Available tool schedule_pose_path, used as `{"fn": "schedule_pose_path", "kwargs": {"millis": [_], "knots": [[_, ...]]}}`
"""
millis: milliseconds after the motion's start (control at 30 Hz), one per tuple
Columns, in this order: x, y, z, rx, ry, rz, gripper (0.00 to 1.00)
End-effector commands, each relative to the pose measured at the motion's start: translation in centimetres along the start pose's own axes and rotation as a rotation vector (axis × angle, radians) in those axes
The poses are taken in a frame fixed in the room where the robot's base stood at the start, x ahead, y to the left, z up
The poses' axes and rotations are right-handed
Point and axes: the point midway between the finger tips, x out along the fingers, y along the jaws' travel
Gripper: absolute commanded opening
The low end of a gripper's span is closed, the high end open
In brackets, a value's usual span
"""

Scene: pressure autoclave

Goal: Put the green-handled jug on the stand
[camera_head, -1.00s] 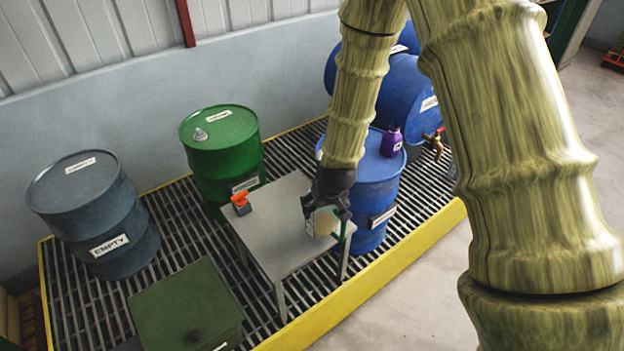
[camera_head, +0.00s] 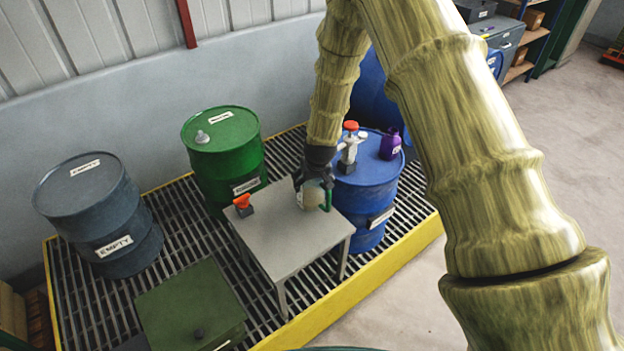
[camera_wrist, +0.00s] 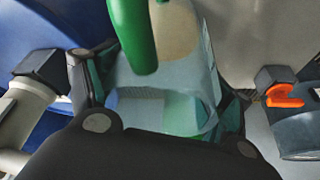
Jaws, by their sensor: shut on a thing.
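The clear jug (camera_head: 311,198) with a green handle (camera_head: 327,201) is in my gripper (camera_head: 314,181), over the far right part of the grey stand (camera_head: 277,240). In the wrist view, the fingers of my gripper (camera_wrist: 163,92) lie on both sides of the jug (camera_wrist: 165,82), and the green handle (camera_wrist: 134,35) points up the picture. The jug looks roughly upright in the head view. Something tan shows in or through it. I cannot tell whether its base touches the stand top.
An orange-topped item (camera_head: 243,204) sits on the stand's left side. A blue drum (camera_head: 366,205) stands close right, bearing a red-topped fitting (camera_head: 350,145) and a purple bottle (camera_head: 390,143). A green drum (camera_head: 223,160) stands behind left. The stand's front is clear.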

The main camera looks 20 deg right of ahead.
Motion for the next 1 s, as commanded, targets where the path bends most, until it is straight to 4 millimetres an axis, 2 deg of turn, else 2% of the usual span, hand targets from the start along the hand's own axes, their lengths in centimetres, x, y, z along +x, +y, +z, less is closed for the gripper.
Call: {"fn": "schedule_pose_path", "kwargs": {"millis": [533,567,667,1000], "knots": [[0.91,0.01,0.32,0.0,0.003,0.0,0.47],[0.86,0.01,0.31,0.0,0.002,0.0,0.83],[0.83,0.02,0.31,0.0,0.002,0.0,1.0],[0.82,0.02,0.31,0.0,0.002,0.0,1.0]]}}
